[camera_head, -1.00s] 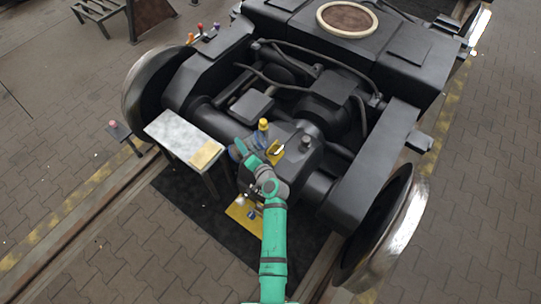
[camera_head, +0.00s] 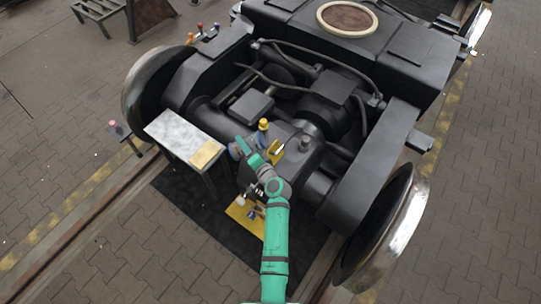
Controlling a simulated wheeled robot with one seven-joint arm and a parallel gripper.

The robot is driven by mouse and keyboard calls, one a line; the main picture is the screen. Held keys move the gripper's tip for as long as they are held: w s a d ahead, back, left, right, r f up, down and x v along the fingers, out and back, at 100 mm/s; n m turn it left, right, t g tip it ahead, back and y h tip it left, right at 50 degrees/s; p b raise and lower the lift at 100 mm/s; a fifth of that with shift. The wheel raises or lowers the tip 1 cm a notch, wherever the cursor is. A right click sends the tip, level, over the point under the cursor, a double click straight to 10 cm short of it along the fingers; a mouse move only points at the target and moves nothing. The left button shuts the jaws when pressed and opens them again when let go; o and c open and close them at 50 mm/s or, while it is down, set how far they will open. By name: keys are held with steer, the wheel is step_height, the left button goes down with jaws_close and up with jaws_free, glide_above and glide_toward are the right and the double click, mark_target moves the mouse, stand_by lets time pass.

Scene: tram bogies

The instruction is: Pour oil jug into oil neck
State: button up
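A small upright part with a yellow top (camera_head: 263,125) stands on the dark gearbox housing of the bogie; it could be the oil neck, but it is too small to be sure. A yellow plate (camera_head: 277,151) sits just right of it. My green arm reaches up from the bottom edge and bends beside the housing. My gripper (camera_head: 255,194) appears to hang below the bend, over a yellow tray (camera_head: 236,213) on the floor; its fingers are too small to read. A blue-grey rounded thing (camera_head: 236,151) shows left of the bend. I cannot clearly identify the oil jug.
A pale bench with a yellow corner patch (camera_head: 178,134) stands close on the left. The bogie's wheels (camera_head: 385,235) flank the arm's space at right and far left. A dark mat (camera_head: 195,200) lies below. A small post (camera_head: 118,128) stands further left.

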steer(key=shift+a, duration=0.15)
steer(key=shift+d, duration=0.2)
steer(key=shift+a+r, duration=0.1)
steer(key=shift+a, duration=0.05)
steer(key=shift+m, duration=0.4)
stand_by(0.5)
steer(key=shift+d+r, duration=0.1)
steer(key=shift+d, duration=0.1)
steer(key=shift+d+r+m+y+p, duration=0.1)
steer(key=shift+r+m+y+p, duration=0.2)
steer(key=shift+m+p, duration=0.1)
stand_by(0.9)
steer(key=shift+d+r, duration=0.1)
steer(key=shift+d, duration=0.15)
steer(key=shift+a, duration=0.1)
